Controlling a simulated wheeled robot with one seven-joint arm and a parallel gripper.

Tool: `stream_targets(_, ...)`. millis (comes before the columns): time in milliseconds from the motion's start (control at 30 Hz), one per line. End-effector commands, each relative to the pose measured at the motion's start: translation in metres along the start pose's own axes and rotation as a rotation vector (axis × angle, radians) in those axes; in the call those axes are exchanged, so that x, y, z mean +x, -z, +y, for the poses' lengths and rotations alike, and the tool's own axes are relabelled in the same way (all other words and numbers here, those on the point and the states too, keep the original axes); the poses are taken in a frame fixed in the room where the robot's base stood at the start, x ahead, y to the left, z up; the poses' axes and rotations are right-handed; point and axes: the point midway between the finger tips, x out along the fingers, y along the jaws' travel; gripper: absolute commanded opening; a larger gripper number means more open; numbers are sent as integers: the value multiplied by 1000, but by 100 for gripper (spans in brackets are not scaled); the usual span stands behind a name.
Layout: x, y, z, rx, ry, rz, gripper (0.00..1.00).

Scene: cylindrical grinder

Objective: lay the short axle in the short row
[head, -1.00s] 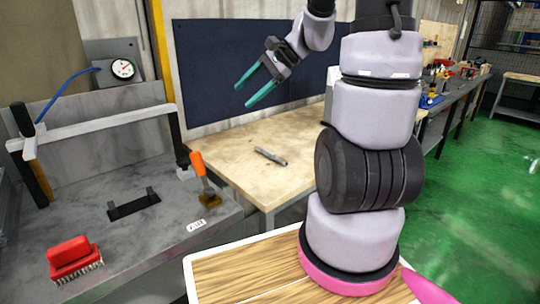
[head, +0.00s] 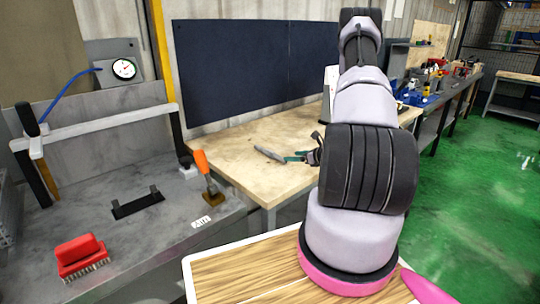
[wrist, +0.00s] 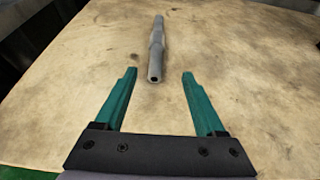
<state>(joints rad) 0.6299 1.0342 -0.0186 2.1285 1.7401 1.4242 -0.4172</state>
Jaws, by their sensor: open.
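A grey stepped axle (head: 268,153) lies on the pale wooden bench (head: 235,163). It is the only axle I can make out. In the wrist view the axle (wrist: 157,48) points away from me, and its near end shows between the fingertips. My gripper (head: 293,157) is low over the bench beside the axle's right end in the head view. Its green fingers are apart with nothing held, as the wrist view also shows (wrist: 158,75). I cannot tell for certain which thing is the short row.
A black holder with two uprights (head: 136,204) sits on the grey bench at left. Near it are a red brush (head: 80,257), an orange-handled brush (head: 207,176), a white label (head: 201,222) and a dial gauge (head: 124,69). The wooden bench is clear around the axle.

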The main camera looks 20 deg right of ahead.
Motion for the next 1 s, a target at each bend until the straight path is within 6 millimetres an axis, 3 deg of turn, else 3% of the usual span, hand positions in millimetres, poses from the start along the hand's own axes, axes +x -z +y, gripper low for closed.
stream_targets(200, 35, -1, 2, -2, -5, 0, 72)
stream_targets(467, 52, -2, 3, -1, -4, -1, 72)
stream_targets(733, 90, -5, 8, -2, -5, -1, 72)
stream_targets(1000, 96, -5, 8, -1, -4, 0, 72)
